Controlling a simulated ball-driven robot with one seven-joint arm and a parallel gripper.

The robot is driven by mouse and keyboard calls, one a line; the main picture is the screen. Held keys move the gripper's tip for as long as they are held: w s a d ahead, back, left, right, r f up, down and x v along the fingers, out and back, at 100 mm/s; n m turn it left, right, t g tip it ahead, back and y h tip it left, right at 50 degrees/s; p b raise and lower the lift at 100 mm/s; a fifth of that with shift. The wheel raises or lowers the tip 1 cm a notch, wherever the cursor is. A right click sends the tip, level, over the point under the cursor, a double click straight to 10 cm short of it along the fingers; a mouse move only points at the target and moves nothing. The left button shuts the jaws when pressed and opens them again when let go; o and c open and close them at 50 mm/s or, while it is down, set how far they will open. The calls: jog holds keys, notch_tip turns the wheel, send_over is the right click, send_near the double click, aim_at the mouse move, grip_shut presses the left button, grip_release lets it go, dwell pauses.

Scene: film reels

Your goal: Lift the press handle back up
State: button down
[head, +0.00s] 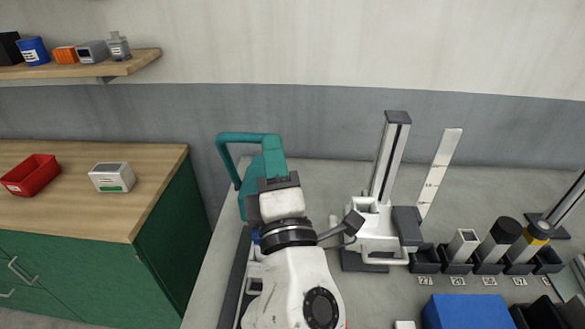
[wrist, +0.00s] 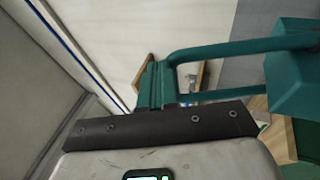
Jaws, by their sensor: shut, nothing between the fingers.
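A teal U-shaped handle (head: 247,138) shows at the bench's left edge in the head view, its tube running down to a teal body (head: 246,200) mostly behind my arm. In the wrist view, two bars of the handle (wrist: 245,47) run right to a teal block (wrist: 292,70). My gripper (head: 273,148) is right beside the handle's right end. Its short teal fingers, shut together, show in the wrist view (wrist: 153,85) with nothing between them, close to the handle's bend. I cannot tell whether they touch it.
A white stand (head: 378,220) with a tall column and dark-knobbed lever (head: 352,222) stands right of my arm. Dark holders (head: 488,267) with several posts and a blue box (head: 467,312) lie further right. A green cabinet (head: 165,210) is left, across a gap.

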jog(key=shift+d+x, duration=0.2)
jog(key=shift+x, duration=0.7)
jog(key=shift+d+x, duration=0.15)
jog(key=shift+x, duration=0.75)
jog(key=shift+d+x, duration=0.2)
jog(key=shift+x, duration=0.65)
jog(key=shift+w+r, duration=0.1)
